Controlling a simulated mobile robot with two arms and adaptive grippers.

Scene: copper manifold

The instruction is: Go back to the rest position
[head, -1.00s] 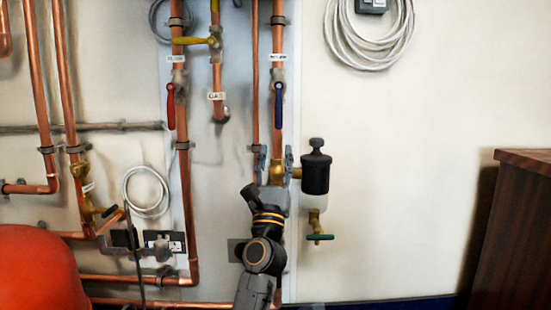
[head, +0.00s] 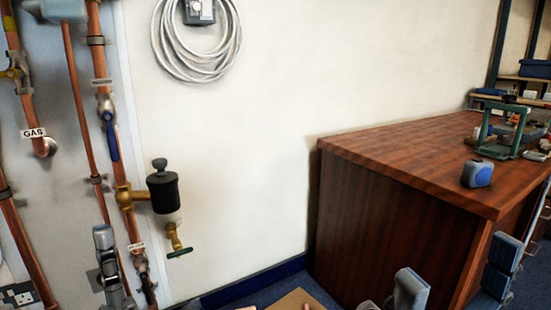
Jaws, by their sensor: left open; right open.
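My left gripper (head: 105,240) is at the lower left, seen edge-on in front of the copper pipes. It stands below and left of the black air separator (head: 163,190) with its brass fittings and green-handled drain tap (head: 180,252). It appears empty and apart from the separator. My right gripper (head: 455,279) is at the lower right, its two grey-blue fingers spread wide with nothing between them. It is in front of the wooden bench. The lower parts of both grippers and arms are cut off or hard to make out.
The copper pipe (head: 109,130) with a blue lever valve (head: 111,136) runs down the left. A coiled white cable (head: 196,60) hangs on the wall. The wooden bench (head: 400,180) holds a blue-grey object (head: 477,174) and a green frame (head: 503,132). A brown board (head: 290,300) shows at the bottom.

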